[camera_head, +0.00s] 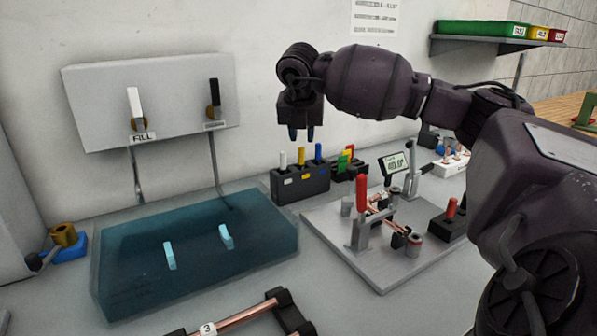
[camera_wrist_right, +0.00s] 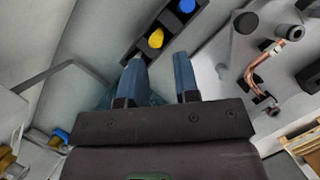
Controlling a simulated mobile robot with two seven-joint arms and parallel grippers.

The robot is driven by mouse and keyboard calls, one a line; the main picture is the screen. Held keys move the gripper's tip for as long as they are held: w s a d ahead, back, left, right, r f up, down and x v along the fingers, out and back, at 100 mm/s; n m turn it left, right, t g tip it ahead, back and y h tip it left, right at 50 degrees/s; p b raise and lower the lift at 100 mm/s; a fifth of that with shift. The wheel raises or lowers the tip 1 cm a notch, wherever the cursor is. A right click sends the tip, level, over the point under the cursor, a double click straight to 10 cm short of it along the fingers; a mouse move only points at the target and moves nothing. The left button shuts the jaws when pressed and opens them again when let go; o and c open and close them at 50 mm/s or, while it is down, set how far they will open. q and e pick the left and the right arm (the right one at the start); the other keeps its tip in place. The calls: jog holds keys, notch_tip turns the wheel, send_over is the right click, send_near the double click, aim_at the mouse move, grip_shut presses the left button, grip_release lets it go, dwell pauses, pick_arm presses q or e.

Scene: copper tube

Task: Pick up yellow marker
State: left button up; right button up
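The yellow marker (camera_head: 301,156) stands upright in a black holder (camera_head: 313,187) between a white marker (camera_head: 283,160) and a blue marker (camera_head: 318,152). My right gripper (camera_head: 301,135) points down just above the holder, over the yellow marker. In the right wrist view the yellow marker's top (camera_wrist_right: 155,39) shows just beyond the two blue fingertips (camera_wrist_right: 158,75). The fingers are apart, with nothing between them. The blue marker's top (camera_wrist_right: 186,6) is past it. My left gripper is not in view.
A blue transparent tank (camera_head: 190,250) stands left of the holder. A grey fixture plate (camera_head: 375,270) with a red-handled clamp (camera_head: 361,195) and copper tube is at right. A second black holder (camera_head: 350,165) with coloured pieces sits close behind. A wall panel (camera_head: 165,100) hangs at left.

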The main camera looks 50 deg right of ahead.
aim_at(302, 153)
jog(key=x, duration=0.3)
jog(key=b+x, duration=0.1)
jog(key=x, duration=0.3)
jog(key=shift+w+a, duration=0.1)
jog(key=shift+w, duration=0.15)
jog(key=shift+w+f, duration=0.1)
jog(key=shift+f, duration=0.2)
jog(key=shift+d, duration=0.2)
jog(key=c, duration=0.5)
jog(key=shift+r, duration=0.1)
grip_shut()
jog(key=shift+r, duration=0.1)
